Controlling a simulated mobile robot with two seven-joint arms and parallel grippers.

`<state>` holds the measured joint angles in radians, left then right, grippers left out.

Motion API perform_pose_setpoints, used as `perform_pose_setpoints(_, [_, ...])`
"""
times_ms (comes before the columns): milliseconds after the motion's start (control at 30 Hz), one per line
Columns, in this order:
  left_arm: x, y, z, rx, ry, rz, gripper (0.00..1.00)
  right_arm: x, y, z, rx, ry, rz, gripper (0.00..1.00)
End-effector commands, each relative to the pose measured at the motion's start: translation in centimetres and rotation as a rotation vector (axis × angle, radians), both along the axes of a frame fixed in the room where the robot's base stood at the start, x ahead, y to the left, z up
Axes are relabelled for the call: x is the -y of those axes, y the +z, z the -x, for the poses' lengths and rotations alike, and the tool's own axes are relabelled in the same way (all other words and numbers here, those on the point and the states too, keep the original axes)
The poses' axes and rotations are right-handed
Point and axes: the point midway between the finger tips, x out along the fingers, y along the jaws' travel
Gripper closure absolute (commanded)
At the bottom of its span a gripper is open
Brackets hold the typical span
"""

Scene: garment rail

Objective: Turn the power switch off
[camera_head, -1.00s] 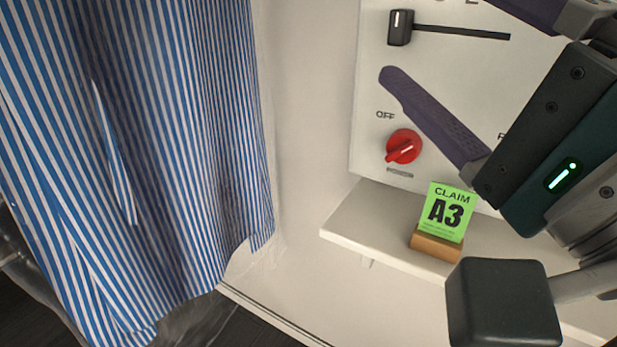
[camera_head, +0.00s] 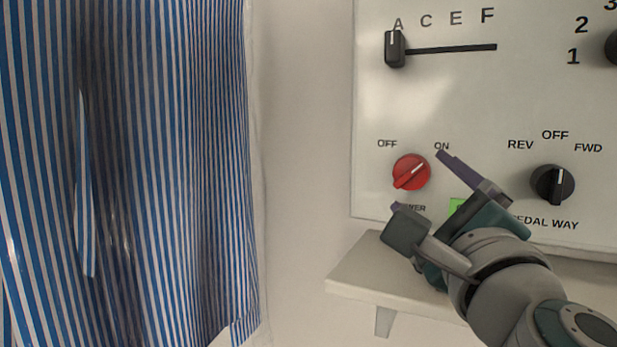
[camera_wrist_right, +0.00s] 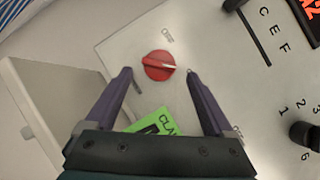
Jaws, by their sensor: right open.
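The power switch is a round red knob (camera_head: 411,171) on the pale control panel (camera_head: 440,110), between the OFF and ON labels. Its white mark points up and right, toward ON. The knob also shows in the right wrist view (camera_wrist_right: 158,65), just beyond and between the fingertips. My right gripper (camera_head: 418,180) is open, with one purple finger to the right of the knob and the other below it. In the wrist view my right gripper (camera_wrist_right: 158,72) has nothing between its fingers. I cannot tell whether a fingertip touches the panel. My left gripper is out of view.
A black slider (camera_head: 395,48) is above the knob and a black pedal knob (camera_head: 553,184) is to its right. A white shelf (camera_head: 355,275) juts out below. A green claim card (camera_wrist_right: 150,124) is partly hidden by my gripper. A striped garment (camera_head: 130,170) hangs at left.

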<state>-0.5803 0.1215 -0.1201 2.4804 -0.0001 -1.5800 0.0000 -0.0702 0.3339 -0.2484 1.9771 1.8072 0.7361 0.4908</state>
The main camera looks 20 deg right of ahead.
Motion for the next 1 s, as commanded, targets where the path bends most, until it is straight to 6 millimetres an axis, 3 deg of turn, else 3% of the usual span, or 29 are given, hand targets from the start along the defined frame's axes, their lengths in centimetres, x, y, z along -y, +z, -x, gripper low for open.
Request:
perform_pose_setpoints(200, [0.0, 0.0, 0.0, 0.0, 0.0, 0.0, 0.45, 0.9, 0.6, -2.3, 0.001, 0.002, 0.001, 0.12])
perform_pose_setpoints(533, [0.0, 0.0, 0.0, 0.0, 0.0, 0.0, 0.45, 1.1, 0.7, -2.7, -0.001, 0.001, 0.001, 0.12])
perform_pose_setpoints(1000, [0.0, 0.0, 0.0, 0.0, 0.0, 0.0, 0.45, 1.1, 0.7, -2.7, 0.002, 0.001, 0.001, 0.65])
